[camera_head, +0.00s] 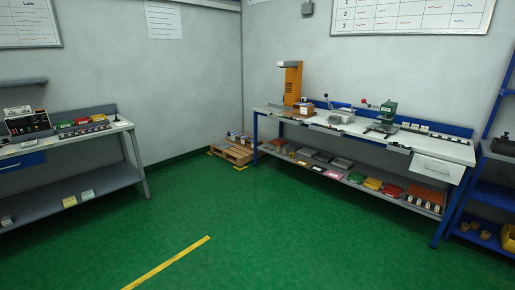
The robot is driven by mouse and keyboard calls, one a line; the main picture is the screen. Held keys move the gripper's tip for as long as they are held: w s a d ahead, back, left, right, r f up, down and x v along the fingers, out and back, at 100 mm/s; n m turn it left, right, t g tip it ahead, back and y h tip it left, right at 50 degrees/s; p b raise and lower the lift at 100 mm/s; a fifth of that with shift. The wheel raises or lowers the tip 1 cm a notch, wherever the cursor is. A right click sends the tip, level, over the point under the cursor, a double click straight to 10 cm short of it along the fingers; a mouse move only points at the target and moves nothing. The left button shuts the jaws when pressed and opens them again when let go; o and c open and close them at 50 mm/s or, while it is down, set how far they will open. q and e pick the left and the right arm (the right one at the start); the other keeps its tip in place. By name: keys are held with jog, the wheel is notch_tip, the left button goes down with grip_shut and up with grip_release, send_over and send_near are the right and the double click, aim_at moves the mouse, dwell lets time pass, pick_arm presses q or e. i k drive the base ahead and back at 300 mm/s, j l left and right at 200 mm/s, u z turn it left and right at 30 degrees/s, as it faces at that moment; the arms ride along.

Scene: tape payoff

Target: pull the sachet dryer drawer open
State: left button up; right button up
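I cannot tell for sure which thing is the sachet dryer drawer. A white drawer (437,168) with a handle hangs under the right end of the long bench by the back wall, and it looks shut. A blue drawer (22,161) sits under the left bench at the picture's left edge, partly cut off; it also looks shut. A tall orange device (291,82) stands on the left part of the long bench. Neither of my grippers is in view.
The long bench (436,148) carries several tools, with boxes on its lower shelf. The left bench's lower shelf (95,191) holds small boxes. A pallet (233,154) lies in the corner. A blue rack (490,196) stands at right. The green floor between is clear, with a yellow line (168,262).

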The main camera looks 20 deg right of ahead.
aim_at(446, 172)
jog(key=i+l+z, duration=0.2)
jog(key=z, duration=0.25)
jog(key=i+z, duration=0.4)
jog(key=i+l+z, duration=0.1)
jog(key=z, duration=0.35)
jog(key=i+j+z, duration=0.15)
jog(key=i+z, duration=0.3)
jog(key=i+l, duration=0.1)
jog(key=i, duration=0.4)
jog(key=i+l+u, duration=0.1)
jog(key=i, duration=0.4)
jog(key=i+l+u, duration=0.1)
jog(key=i, duration=0.35)
jog(key=i+l+u, duration=0.15)
jog(key=i+l, duration=0.2)
jog(key=i+l+u, duration=0.1)
jog(key=i+l, duration=0.2)
jog(key=l, duration=0.15)
jog(key=i+l+u, duration=0.15)
jog(key=i+l, duration=0.15)
jog(key=l, duration=0.15)
jog(key=i+l+u, duration=0.15)
jog(key=i+l, duration=0.15)
jog(key=l, duration=0.15)
